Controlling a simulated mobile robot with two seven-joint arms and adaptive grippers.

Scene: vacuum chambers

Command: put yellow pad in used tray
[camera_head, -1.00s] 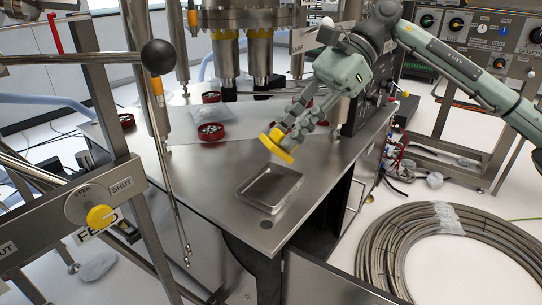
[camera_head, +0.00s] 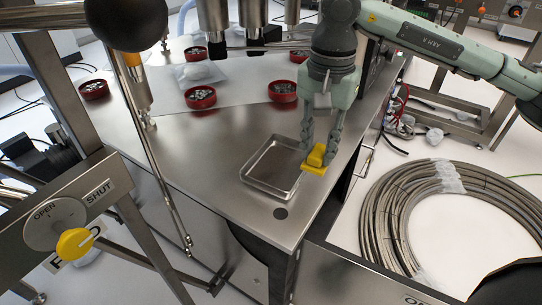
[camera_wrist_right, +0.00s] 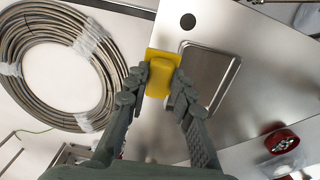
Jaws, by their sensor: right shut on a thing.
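The yellow pad (camera_head: 316,160) is held between the fingers of my right gripper (camera_head: 319,150), just right of the shallow metal tray (camera_head: 248,180) on the steel table. The pad is near the table's right edge; I cannot tell its exact height. In the right wrist view the fingers (camera_wrist_right: 158,88) are closed on the yellow pad (camera_wrist_right: 160,66), and the empty tray (camera_wrist_right: 236,66) lies just to its right. No label shows on the tray. My left gripper is not in view.
Red bowls with small metal parts (camera_head: 200,97) stand farther back on the table (camera_head: 200,150). A black ball-ended lever (camera_head: 125,20) and a yellow valve knob (camera_head: 75,242) are at left. Coiled hose (camera_head: 385,215) lies on the floor at right.

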